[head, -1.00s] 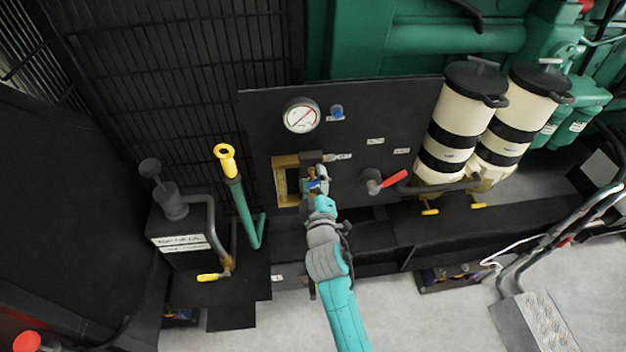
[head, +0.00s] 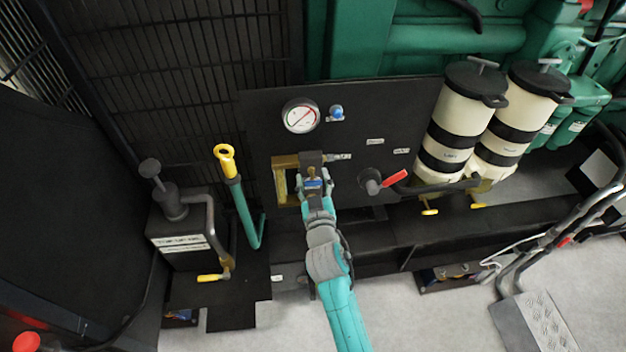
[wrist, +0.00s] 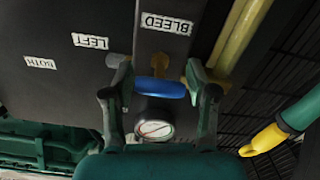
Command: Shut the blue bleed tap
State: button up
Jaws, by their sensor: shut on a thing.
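The blue bleed tap handle (head: 313,184) is on the dark panel, just right of a brass pipe loop. In the wrist view the blue handle (wrist: 160,88) lies crosswise under the upside-down BLEED label (wrist: 166,23). My gripper (head: 315,186) is at the tap, its fingers on either side of the handle. In the wrist view my gripper (wrist: 162,92) has one finger at each end of the handle and is shut on it. The tap's brass body (wrist: 159,63) shows partly behind the handle.
A round gauge (head: 301,116) and a blue knob (head: 336,112) are above the tap. A red lever (head: 394,179) is to its right, near cream filter canisters (head: 455,125). The brass pipe (head: 281,183) is close on the left. A yellow-topped teal handle (head: 236,190) stands farther left.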

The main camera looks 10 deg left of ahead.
jog(key=shift+f, duration=0.1)
dwell(0.3)
jog(key=o, duration=1.1)
jog(key=v, duration=1.2)
